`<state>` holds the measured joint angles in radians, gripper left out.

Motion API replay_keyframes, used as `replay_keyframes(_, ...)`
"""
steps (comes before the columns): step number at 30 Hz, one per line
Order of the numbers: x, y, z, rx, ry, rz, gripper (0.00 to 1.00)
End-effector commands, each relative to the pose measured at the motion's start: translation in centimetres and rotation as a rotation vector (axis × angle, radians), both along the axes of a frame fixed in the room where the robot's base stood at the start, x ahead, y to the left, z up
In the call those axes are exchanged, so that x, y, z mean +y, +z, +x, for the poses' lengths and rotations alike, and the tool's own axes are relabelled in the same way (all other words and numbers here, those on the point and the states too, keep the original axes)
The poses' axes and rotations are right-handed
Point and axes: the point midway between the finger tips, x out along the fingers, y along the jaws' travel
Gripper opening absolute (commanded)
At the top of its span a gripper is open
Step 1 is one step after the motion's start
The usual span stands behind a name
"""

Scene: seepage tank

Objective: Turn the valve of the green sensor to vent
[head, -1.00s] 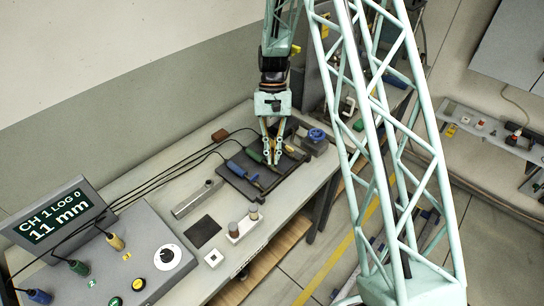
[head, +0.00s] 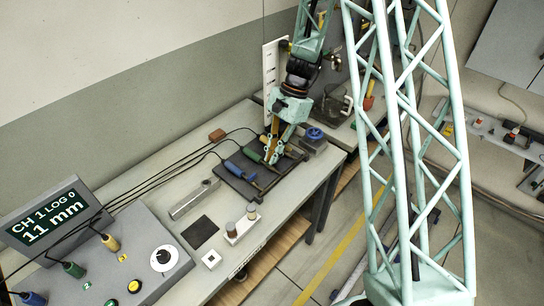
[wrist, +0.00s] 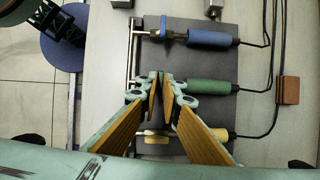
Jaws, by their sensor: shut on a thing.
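The green sensor (wrist: 205,87) lies on a dark tray (wrist: 232,62) between the blue sensor (wrist: 208,39) and the yellow sensor (wrist: 208,134). In the head view the green sensor (head: 252,155) is just left of my gripper (head: 271,160). In the wrist view my gripper (wrist: 158,78) has its fingertips close together at the valve end of the green sensor, shut on its valve. The fingers hide most of that valve, so its exact angle cannot be told. The blue sensor's valve (wrist: 168,35) is in plain view.
A blue round knob (head: 315,134) stands right of the tray. A brown block (wrist: 289,91) lies beside the cables.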

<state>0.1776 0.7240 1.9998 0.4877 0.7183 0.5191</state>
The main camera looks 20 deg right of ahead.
Motion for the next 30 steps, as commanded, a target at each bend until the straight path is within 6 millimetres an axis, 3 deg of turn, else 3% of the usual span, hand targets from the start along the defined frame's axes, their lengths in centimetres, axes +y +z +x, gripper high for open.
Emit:
replay_keyframes(18,-0.01,-0.06,-0.06,0.002,-0.050,0.000,0.00)
replay_keyframes(19,-0.01,-0.06,-0.06,0.002,-0.050,0.000,0.08)
replay_keyframes(23,-0.02,-0.06,-0.07,0.001,-0.049,0.001,0.19)
replay_keyframes(30,-0.02,-0.03,-0.06,0.001,-0.048,0.000,0.19)
